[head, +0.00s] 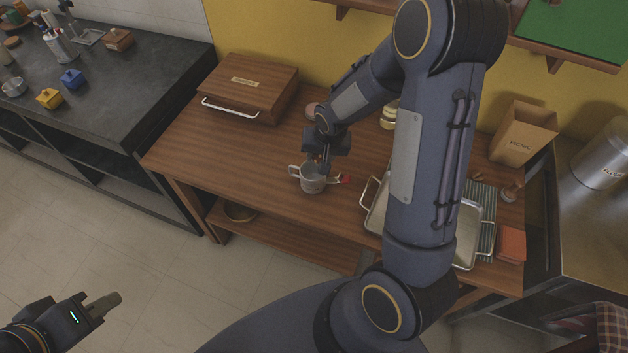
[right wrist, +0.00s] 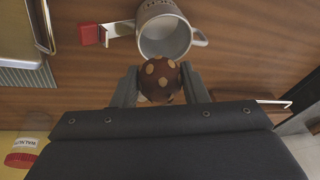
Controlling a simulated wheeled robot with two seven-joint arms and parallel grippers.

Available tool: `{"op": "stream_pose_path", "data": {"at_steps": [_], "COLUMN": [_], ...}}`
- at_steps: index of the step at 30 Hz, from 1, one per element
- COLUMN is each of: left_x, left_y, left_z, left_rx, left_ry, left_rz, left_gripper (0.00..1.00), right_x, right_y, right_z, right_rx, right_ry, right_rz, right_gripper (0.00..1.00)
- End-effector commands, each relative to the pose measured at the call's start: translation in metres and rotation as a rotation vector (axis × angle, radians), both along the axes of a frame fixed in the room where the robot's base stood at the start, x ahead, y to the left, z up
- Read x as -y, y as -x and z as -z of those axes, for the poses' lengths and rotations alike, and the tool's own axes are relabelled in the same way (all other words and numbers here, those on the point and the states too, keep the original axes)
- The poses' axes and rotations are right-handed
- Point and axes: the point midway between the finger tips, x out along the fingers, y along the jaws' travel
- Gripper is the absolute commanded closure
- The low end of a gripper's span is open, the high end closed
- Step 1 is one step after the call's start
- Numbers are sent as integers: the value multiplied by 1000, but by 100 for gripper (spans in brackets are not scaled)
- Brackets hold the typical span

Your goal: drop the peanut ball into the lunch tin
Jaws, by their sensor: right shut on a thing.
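The peanut ball (right wrist: 160,77), brown with tan spots, is held between the fingertips of my right gripper (right wrist: 160,88). The open steel tin with a side handle (right wrist: 164,30), which I take for the lunch tin, is just beyond the ball in the right wrist view; its inside looks empty. In the head view the tin (head: 312,180) stands upright on the wooden table, with my right gripper (head: 325,163) over its rear rim. The ball is hard to make out there. My left gripper (head: 105,303) is far off at lower left; its finger gap does not show.
A red-ended metal piece (right wrist: 90,34) sticks out beside the tin. A steel tray (head: 466,235) lies to the right on the wooden table (head: 240,155). A wooden box (head: 250,88) stands at back left, and a paper bag (head: 523,135) at back right. The table's left part is clear.

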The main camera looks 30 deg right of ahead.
Motion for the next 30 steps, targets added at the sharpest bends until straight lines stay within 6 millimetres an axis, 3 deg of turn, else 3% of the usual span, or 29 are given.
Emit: {"op": "stream_pose_path", "data": {"at_steps": [10, 11, 16, 25, 30], "left_x": [0, 0, 0, 0, 0], "left_y": [0, 0, 0, 0, 0], "left_z": [4, 4, 4, 5, 6], "left_rx": [0, 0, 0, 0, 0], "left_ry": [0, 0, 0, 0, 0], "left_rz": [0, 0, 0, 0, 0], "left_gripper": [80, 80, 80, 80, 80], "right_x": [0, 0, 0, 0, 0], "right_y": [0, 0, 0, 0, 4], "right_z": [7, 7, 7, 5, -15], "right_rx": [1, 1, 1, 1, 7], "right_ry": [0, 0, 0, 0, 0], "right_rz": [-1, -1, -1, -1, 0], "right_gripper": [100, 58, 35, 35, 35]}}
